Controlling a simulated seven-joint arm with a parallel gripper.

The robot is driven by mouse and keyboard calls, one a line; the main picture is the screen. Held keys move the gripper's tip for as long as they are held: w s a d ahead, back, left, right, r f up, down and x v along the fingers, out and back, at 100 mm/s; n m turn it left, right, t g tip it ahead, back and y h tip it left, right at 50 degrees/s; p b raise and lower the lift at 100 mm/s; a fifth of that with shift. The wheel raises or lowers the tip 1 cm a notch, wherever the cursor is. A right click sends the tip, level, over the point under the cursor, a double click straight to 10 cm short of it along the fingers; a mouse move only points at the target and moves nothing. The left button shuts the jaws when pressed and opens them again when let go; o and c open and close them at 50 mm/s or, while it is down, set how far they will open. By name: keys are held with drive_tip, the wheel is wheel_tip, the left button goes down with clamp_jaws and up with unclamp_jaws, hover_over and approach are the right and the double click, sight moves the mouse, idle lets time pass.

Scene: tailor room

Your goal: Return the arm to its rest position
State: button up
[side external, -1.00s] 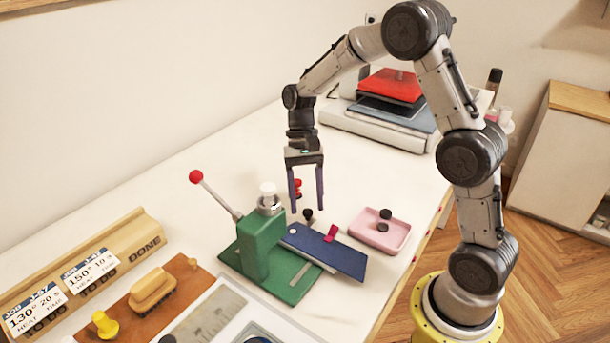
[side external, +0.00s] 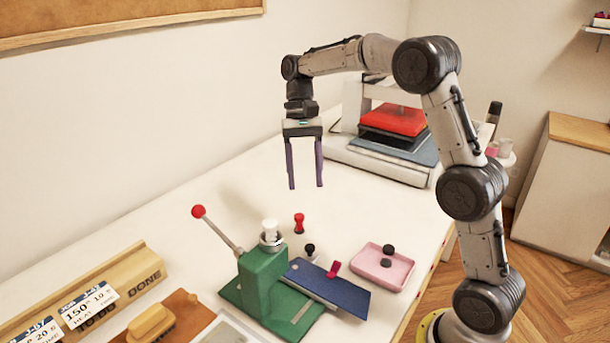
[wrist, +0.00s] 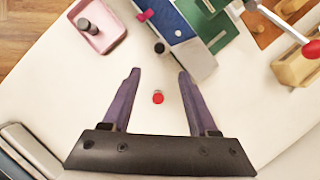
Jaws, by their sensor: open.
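My gripper (side external: 305,187) is open and empty, pointing down, high above the white table in the side external view.
A green press (side external: 262,280) with a red-knobbed lever (side external: 199,211) stands below, with a blue board (side external: 335,290) beside it. A red stamp (side external: 299,223), a black stamp (side external: 310,251) and a pink tray (side external: 396,279) are nearby. A heat press (side external: 400,122) stands behind.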

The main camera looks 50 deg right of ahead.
drive_tip(key=shift+a, duration=0.1)
drive_tip(key=s+a+r+n+t+h, duration=0.2)
drive_tip(key=s+a+r+n+t, duration=0.3)
drive_tip(key=s+r, duration=0.65)
drive_tip(key=s+f+n+t+h, duration=0.1)
drive_tip(key=s+f+n+t, duration=0.2)
drive_tip(key=s+f, duration=0.7)
drive_tip(key=shift+s+a+f+n+t, duration=0.2)
drive_tip(key=shift+s+n+t, duration=0.25)
drive_tip(key=shift+s, duration=0.5)
idle(1.1)
